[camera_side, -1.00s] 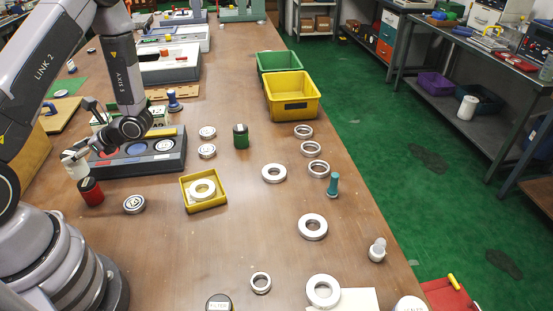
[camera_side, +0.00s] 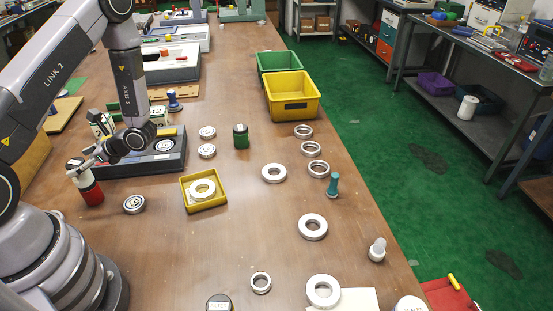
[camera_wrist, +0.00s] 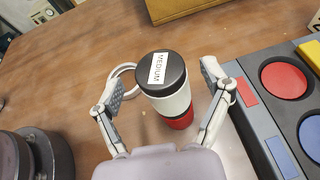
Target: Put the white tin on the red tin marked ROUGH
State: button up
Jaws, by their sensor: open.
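The white tin (camera_wrist: 172,103) has a black lid labelled MEDIUM and stands upright on the red tin (camera_wrist: 180,122). In the side view the white tin (camera_side: 83,179) also sits directly on top of the red tin (camera_side: 93,196), near my base. The red tin's lid and marking are hidden beneath the white tin. My gripper (camera_wrist: 164,86) is open, with a finger on each side of the white tin and visible gaps between. In the side view my gripper (camera_side: 78,167) is at the height of the white tin.
A dark tray with coloured round recesses (camera_side: 140,167) lies close beside the stack. Several rings lie further right; the table between is mostly clear.

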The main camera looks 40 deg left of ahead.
jog(key=shift+r, duration=0.2)
jog(key=v, duration=1.2)
jog(key=s+d+r+n+t+h, duration=0.3)
jog(key=d+r+t, duration=0.1)
jog(key=r, duration=0.4)
jog(key=s+d+r+n+t+h, duration=0.4)
jog(key=d+r+t, duration=0.1)
jog(key=r, duration=0.3)
jog(key=s+d+r+n+t+h, duration=0.3)
jog(key=d+r, duration=0.3)
jog(key=r, duration=0.2)
jog(key=shift+s+r+t+h, duration=0.25)
jog(key=shift+r+t+h, duration=0.15)
jog(key=shift+t, duration=0.5)
